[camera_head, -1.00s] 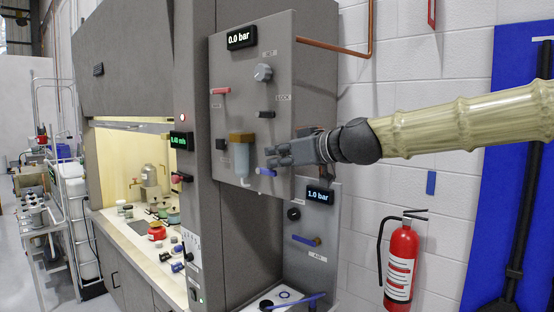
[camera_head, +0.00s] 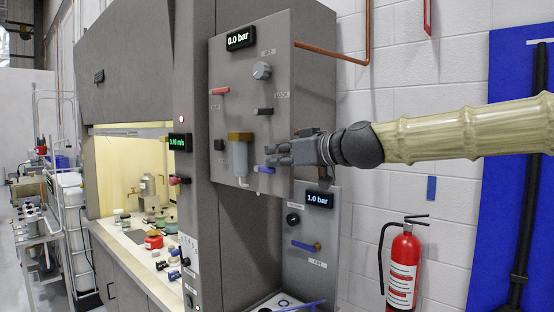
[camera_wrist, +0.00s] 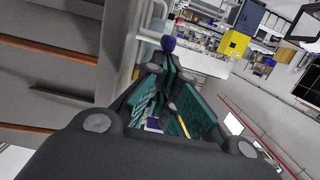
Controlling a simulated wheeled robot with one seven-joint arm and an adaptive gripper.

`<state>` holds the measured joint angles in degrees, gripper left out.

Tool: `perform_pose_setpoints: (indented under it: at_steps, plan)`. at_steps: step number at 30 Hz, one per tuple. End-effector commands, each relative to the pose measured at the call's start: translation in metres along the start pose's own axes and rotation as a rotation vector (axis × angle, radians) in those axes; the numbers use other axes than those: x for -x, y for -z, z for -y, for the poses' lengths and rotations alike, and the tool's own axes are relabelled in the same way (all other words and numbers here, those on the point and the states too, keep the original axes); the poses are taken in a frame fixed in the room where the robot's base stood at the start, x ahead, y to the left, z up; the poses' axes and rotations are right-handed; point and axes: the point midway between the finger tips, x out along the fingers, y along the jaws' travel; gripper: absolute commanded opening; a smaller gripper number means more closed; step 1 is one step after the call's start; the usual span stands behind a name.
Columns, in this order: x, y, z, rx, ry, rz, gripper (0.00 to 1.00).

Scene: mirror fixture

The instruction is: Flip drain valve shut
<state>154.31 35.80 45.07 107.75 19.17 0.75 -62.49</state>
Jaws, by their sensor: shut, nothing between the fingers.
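The drain valve's blue lever (camera_head: 264,170) sticks out roughly level to the right, under the clear filter bowl (camera_head: 240,156) on the grey panel. My gripper (camera_head: 268,155) is shut and empty, with its fingertips just above and near the lever. Whether they touch it I cannot tell from the head view. In the wrist view, a dark blue rounded end (camera_wrist: 168,44), likely the lever, shows just beyond the closed fingertips (camera_wrist: 168,62). The drain outlet behind it is partly visible.
The panel (camera_head: 225,60) also carries a red lever (camera_head: 220,91), a grey knob (camera_head: 262,71) and a black lock handle (camera_head: 263,111). Below right is a 1.0 bar display (camera_head: 318,200) with another blue lever (camera_head: 304,245). A fire extinguisher (camera_head: 402,270) hangs right.

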Motion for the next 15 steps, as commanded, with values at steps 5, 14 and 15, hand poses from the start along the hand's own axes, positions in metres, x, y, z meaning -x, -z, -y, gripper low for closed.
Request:
perform_pose_setpoints:
  at_steps: [5,14,15]
  plan:
    - [-0.0021,-0.0033,0.0017,0.001,0.004,-0.014,0.00]
    - [-0.0047,-0.0040,0.0047,0.002,0.009,-0.037,0.00]
    - [-0.0050,-0.0041,0.0051,0.002,0.010,-0.040,0.00]
